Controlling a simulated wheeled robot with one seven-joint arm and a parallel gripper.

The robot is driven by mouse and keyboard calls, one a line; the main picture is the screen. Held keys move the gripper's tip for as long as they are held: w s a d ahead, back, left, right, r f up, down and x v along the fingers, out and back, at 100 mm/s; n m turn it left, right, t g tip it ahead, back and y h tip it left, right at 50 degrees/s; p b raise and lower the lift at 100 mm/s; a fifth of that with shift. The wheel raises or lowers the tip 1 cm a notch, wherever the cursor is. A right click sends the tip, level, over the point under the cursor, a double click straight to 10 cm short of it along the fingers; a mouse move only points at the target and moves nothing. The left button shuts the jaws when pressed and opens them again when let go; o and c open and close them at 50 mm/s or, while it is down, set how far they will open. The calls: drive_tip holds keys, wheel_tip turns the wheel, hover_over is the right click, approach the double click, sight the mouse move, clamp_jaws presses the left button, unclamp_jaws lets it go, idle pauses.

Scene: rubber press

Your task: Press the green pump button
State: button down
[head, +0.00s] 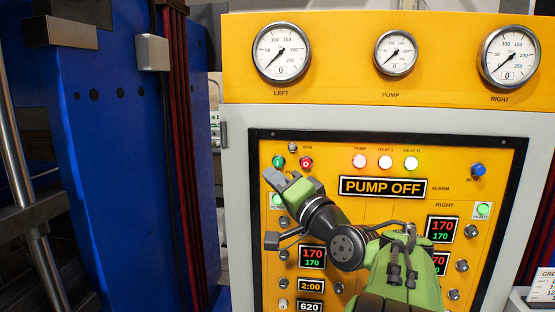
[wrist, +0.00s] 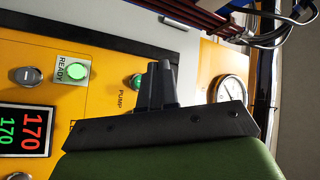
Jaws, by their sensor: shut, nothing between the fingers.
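The green pump button (head: 279,162) sits at the upper left of the yellow control panel (head: 330,210). It also shows in the wrist view (wrist: 136,82), above the label PUMP and partly hidden behind my fingers. My gripper (head: 272,176) is shut and empty, its fingertips just below the button in the head view. In the wrist view the fingertips (wrist: 159,68) overlap the button's edge. I cannot tell whether they touch it. The display (head: 382,187) reads PUMP OFF.
A red button (head: 306,163) is close to the right of the green one. A lit green READY lamp (wrist: 75,70) and small knobs lie near my gripper. Gauges (head: 282,52) line the top. A blue press column (head: 120,140) stands at the left.

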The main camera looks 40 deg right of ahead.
sight(274, 162)
drive_tip(key=shift+w+d+p, duration=0.4)
drive_tip(key=shift+w+d, duration=0.35)
drive_tip(key=shift+d, duration=0.2)
drive_tip(key=shift+w+d+p, duration=0.4)
drive_tip(key=shift+w+d, duration=0.3)
drive_tip(key=shift+d, duration=0.25)
idle(0.5)
drive_tip(key=shift+w+d, duration=0.25)
drive_tip(key=shift+d, duration=0.1)
drive_tip(key=shift+w+d+p, duration=0.5)
drive_tip(key=shift+d+p, duration=0.1)
drive_tip(key=shift+d, duration=0.1)
idle(1.1)
drive_tip(key=shift+a, duration=0.1)
drive_tip(key=shift+s+a+b, duration=0.75)
drive_tip(key=shift+a+b, duration=0.1)
drive_tip(key=shift+a, duration=0.1)
drive_tip(key=shift+s+a+b, duration=0.65)
drive_tip(key=shift+s+a, duration=0.1)
drive_tip(key=shift+a, duration=0.25)
drive_tip(key=shift+s+a+b, duration=0.6)
drive_tip(key=shift+s+a, duration=0.15)
drive_tip(key=shift+a, duration=0.25)
